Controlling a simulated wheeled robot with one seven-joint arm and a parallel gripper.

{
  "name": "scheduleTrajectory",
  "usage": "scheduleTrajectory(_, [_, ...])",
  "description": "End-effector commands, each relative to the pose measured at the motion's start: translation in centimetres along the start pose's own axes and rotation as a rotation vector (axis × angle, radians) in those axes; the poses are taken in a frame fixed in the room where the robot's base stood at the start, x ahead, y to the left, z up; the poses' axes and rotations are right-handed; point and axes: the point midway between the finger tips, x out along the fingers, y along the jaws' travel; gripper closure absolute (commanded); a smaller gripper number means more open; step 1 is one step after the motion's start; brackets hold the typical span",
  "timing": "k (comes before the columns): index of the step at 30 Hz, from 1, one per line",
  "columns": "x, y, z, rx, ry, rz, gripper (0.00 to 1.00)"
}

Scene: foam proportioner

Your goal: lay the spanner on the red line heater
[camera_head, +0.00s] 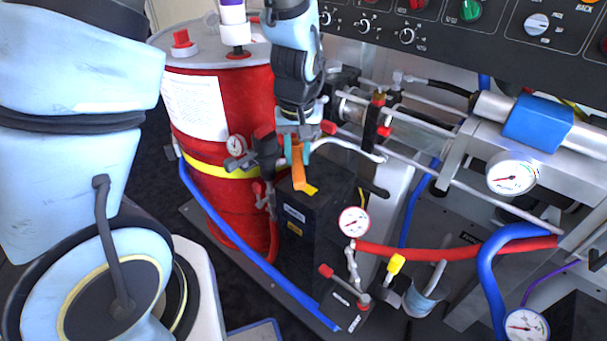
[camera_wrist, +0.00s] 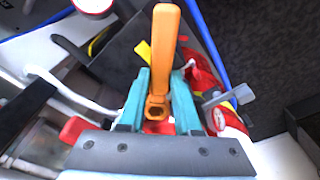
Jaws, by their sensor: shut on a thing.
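The orange spanner (camera_head: 299,174) is held between the teal fingers of my gripper (camera_head: 296,148), which is shut on it. It points down from the fingers over a dark box with labels (camera_head: 308,222). This box may be the red line heater; I cannot tell for sure. In the wrist view the spanner (camera_wrist: 164,50) runs away from my gripper (camera_wrist: 160,88), with its ring end between the fingers. I cannot tell whether its far end touches the box top. A yellow part (camera_head: 310,189) shows by the spanner's lower end.
A red drum (camera_head: 222,110) stands left of the box. A gauge (camera_head: 354,221), red and blue hoses (camera_head: 455,250) and metal pipes crowd the right. A control panel (camera_head: 450,30) is above. A blue hose runs along the floor at the left.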

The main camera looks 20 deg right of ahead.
Motion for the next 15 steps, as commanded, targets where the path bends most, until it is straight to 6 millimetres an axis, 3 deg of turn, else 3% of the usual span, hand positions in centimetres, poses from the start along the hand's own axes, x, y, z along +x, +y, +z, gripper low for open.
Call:
scheduleTrajectory(6, [3.8,-0.1,0.6,-0.001,-0.005,-0.004,1.0])
scheduleTrajectory(15, [6.9,-0.1,1.0,0.001,-0.005,-0.003,1.0])
